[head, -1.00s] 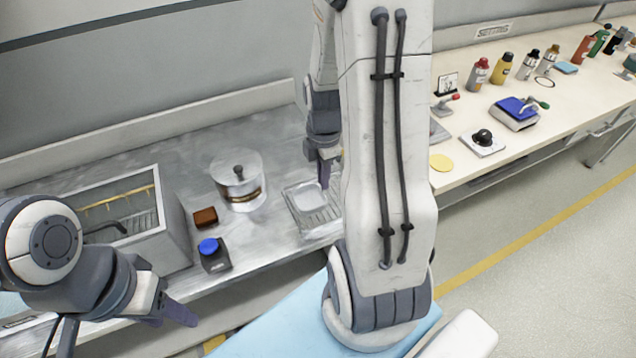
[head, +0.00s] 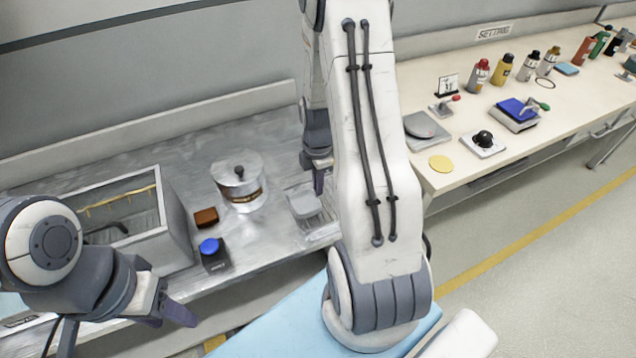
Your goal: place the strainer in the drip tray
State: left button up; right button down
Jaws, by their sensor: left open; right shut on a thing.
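The strainer looks like a small light-grey, square-edged piece (head: 304,204) at the front of the metal counter. My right gripper (head: 318,182) is beside it and shut on it, though my own arm hides part of the grip. The drip tray (head: 322,236) is a shallow metal tray, partly visible below the strainer and partly hidden by my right arm. I cannot tell whether the strainer touches the tray. My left gripper (head: 172,312) is open and empty, low at the left in front of the counter edge.
A lidded metal pot (head: 239,182), a brown block (head: 206,217) and a blue-topped button box (head: 213,254) stand left of the tray. A sink-like basin (head: 175,228) is further left. A cream bench (head: 455,178) with bottles and devices is at the right.

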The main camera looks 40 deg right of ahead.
jog(key=c, duration=1)
grip_release()
